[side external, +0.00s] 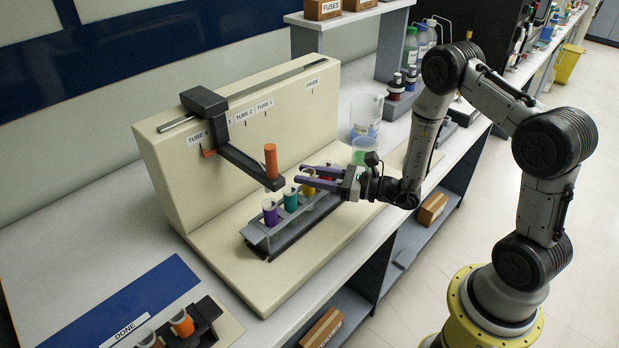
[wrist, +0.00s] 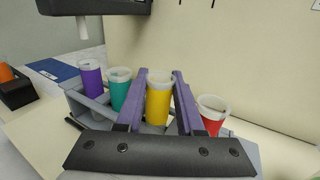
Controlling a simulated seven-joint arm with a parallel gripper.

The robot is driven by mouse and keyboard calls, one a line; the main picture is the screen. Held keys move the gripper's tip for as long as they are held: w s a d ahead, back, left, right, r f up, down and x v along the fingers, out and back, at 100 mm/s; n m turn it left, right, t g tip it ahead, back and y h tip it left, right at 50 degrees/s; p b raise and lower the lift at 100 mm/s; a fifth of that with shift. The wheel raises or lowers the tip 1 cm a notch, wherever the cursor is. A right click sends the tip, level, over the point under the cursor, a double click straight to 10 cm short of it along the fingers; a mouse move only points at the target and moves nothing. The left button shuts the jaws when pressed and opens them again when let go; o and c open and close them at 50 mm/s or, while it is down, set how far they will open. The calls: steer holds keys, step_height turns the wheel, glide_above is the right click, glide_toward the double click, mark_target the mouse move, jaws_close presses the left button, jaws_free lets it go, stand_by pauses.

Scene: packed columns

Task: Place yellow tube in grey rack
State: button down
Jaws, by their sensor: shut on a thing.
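The yellow tube (wrist: 158,100) stands upright between my gripper's two purple fingers in the wrist view. My gripper (wrist: 159,73) is shut on it, one finger along each side. In the side view my gripper (side external: 308,174) reaches in from the right, and only a small part of the yellow tube (side external: 307,189) shows beneath the fingers. The grey rack (side external: 264,240) stands on the beige machine's base. The yellow tube is in line with the rack's row; its lower end is hidden, so I cannot tell whether it is seated.
A purple tube (side external: 270,213) and a teal tube (side external: 291,200) stand in the rack left of the yellow one. A red tube (wrist: 212,112) is close on its right. The machine's black arm (side external: 235,150), with an orange cylinder (side external: 271,161), overhangs the rack near my fingers.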

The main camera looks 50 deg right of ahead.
steer(key=shift+f, duration=0.4)
steer(key=shift+f, duration=0.1)
steer(key=c, duration=0.8)
jaws_free()
